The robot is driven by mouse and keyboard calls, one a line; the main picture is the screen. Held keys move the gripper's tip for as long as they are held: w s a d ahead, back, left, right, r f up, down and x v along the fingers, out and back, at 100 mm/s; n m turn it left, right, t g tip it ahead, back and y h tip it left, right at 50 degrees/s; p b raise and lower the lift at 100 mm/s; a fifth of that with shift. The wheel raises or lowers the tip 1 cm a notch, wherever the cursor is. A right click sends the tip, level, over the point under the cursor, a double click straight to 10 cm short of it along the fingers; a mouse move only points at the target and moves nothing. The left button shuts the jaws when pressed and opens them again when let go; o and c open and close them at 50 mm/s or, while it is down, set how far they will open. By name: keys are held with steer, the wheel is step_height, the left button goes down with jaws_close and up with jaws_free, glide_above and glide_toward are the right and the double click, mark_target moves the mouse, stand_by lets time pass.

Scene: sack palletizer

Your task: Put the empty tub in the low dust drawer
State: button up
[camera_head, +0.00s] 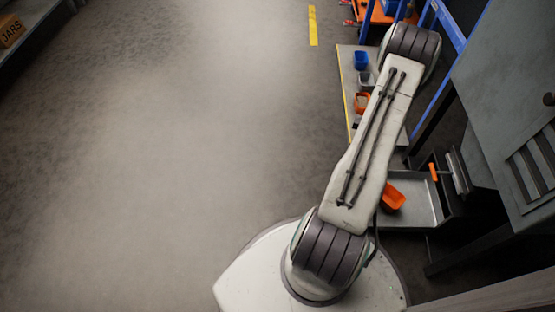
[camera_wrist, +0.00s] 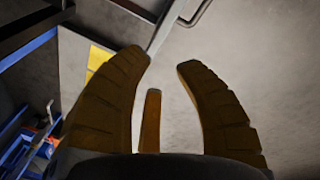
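An open grey drawer (camera_head: 424,207) sticks out low at the right in the head view. An orange tub (camera_head: 394,198) shows at the drawer's left part, seemingly tilted and partly hidden by my arm. I cannot tell whether it rests on the drawer floor. Another orange tub (camera_head: 362,103) and a blue tub (camera_head: 361,60) are on a grey platform further off. Which tub is the empty one is unclear. My gripper (camera_wrist: 163,64) is open in the wrist view, with its fingers apart and no tub between them. A narrow brown piece shows between the fingers. The head view hides my gripper.
The grey platform (camera_head: 346,75) has a yellow edge. A dark machine cabinet (camera_head: 500,90) stands at the right, with an orange handle (camera_head: 433,172) by the drawer. A blue rail (camera_wrist: 27,50) crosses the wrist view's left side. The floor (camera_head: 180,160) is clear at left.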

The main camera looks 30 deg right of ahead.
steer(key=w+a+r, duration=0.4)
steer(key=a+r, duration=0.7)
steer(key=w+a+r, duration=0.5)
steer(key=a+r, duration=0.6)
steer(key=s+a+r, duration=0.3)
steer(key=s+a, duration=0.1)
steer(key=a, duration=0.2)
steer(key=s+a+r+m+t+y, duration=0.1)
steer(key=s+a+r, duration=0.1)
steer(key=s+a, duration=0.3)
steer(key=s+a+r, duration=0.3)
steer(key=s+a, duration=0.2)
steer(key=a, duration=0.3)
steer(key=shift+s+r+y, duration=0.2)
steer(key=shift+r+y, duration=0.1)
steer(key=shift+y, duration=0.1)
steer(key=shift+d+r, duration=0.1)
step_height(320, 180, up, 34)
steer(key=t+p, duration=0.1)
steer(key=p, duration=3.1)
steer(key=shift+d+m+p, duration=0.15)
steer(key=shift+m+p, duration=0.15)
